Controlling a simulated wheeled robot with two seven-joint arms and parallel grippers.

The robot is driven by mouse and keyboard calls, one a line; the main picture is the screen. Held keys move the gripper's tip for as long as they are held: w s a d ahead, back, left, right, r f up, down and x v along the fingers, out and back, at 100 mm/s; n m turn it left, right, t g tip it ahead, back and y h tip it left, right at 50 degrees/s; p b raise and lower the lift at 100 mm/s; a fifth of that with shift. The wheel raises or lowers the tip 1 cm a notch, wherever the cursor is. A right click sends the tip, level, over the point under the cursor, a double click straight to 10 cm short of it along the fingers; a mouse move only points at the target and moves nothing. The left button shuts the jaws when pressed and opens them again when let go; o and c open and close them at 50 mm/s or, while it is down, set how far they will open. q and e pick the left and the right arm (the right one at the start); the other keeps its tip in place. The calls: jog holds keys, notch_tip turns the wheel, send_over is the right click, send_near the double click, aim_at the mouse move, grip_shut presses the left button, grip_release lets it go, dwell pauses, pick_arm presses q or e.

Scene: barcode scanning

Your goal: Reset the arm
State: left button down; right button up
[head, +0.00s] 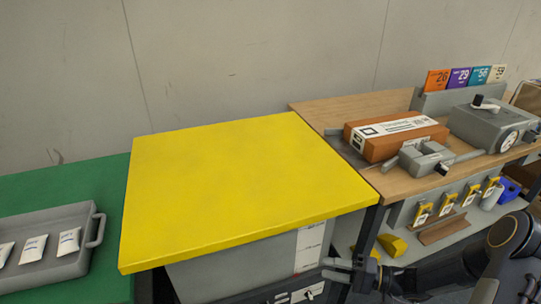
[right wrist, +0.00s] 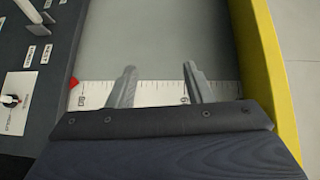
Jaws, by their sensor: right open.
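My right arm comes in from the lower right of the head view. Its gripper (head: 345,270) is by the front right edge of the yellow tabletop (head: 245,185), in front of the grey cabinet below it. In the right wrist view the two fingers of my right gripper (right wrist: 158,85) stand apart with nothing between them. Behind them is a grey surface (right wrist: 160,40) with a white ruler strip (right wrist: 150,94). My left gripper is not in view.
A grey tray (head: 85,258) with several white packets lies on the green table (head: 115,190) at left. On the wooden bench (head: 400,185) at right are an orange box (head: 385,148) and grey machines (head: 480,125). The yellow top is clear.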

jog(key=s+r+n+g+h, duration=0.35)
jog(key=s+r+h, duration=0.25)
jog(key=s+r, duration=0.65)
jog(key=s+d+r+m+t+h, duration=0.2)
jog(key=s+d+r+t+h, duration=0.15)
jog(key=s+h, duration=0.5)
notch_tip(320, 180, up, 20)
jog(key=s+y+p, duration=0.1)
jog(key=y+p, duration=0.1)
jog(key=p, duration=1.8)
jog(key=shift+d, duration=0.25)
